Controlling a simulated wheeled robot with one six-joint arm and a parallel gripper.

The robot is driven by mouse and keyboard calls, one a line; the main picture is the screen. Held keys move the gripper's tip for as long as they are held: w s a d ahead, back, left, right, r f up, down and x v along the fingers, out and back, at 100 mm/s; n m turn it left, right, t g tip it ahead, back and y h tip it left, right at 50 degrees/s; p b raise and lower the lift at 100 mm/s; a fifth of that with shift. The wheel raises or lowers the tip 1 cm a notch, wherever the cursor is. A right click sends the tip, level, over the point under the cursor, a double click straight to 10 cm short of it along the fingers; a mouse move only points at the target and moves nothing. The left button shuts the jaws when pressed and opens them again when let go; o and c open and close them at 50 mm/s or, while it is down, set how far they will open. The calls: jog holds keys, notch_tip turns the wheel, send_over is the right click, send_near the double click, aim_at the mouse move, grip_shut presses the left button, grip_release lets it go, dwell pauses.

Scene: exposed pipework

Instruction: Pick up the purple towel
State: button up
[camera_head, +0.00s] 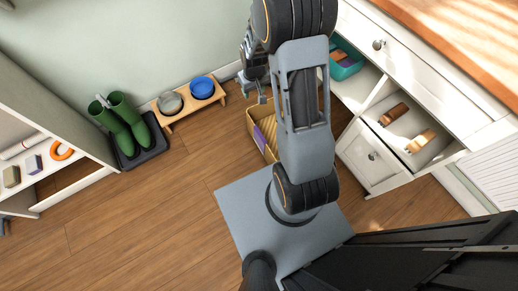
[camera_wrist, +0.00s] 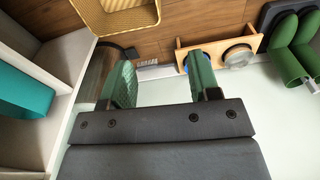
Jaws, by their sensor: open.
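A purple item, which may be the towel (camera_head: 261,141), shows at the left side of a tan box (camera_head: 253,119) on the floor, partly hidden by my arm. My gripper (camera_head: 253,90) is behind my arm, near the wall and above the far end of the box. In the wrist view my gripper (camera_wrist: 160,80) has its two green-padded fingers apart with nothing between them. The tan box (camera_wrist: 122,24) shows at the top of that view, beyond the fingers. I cannot make out the purple item there.
A white cabinet stands close on the right, with a teal bin (camera_head: 346,62) and an open drawer (camera_head: 405,135). A wooden stand (camera_head: 187,104) with bowls and green boots (camera_head: 124,121) on a dark tray line the wall. Floor left of my base is clear.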

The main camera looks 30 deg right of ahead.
aim_at(261, 134)
jog(key=shift+g, duration=0.6)
jog(key=d+f+b, duration=0.1)
jog(key=f+b, duration=0.2)
jog(key=f, duration=0.8)
jog(key=f+b, duration=0.4)
jog(key=f, duration=0.7)
jog(key=d+f+b, duration=0.1)
jog(key=f+b, duration=0.2)
jog(key=f, duration=0.8)
jog(key=shift+s+d+f+b, duration=0.15)
jog(key=shift+d+f+b, duration=0.1)
jog(key=shift+d+b, duration=0.15)
jog(key=shift+d+f+b, duration=0.2)
jog(key=shift+f+b, duration=1.5)
jog(key=shift+f, duration=1.25)
jog(key=shift+r, duration=0.1)
jog(key=c, duration=1)
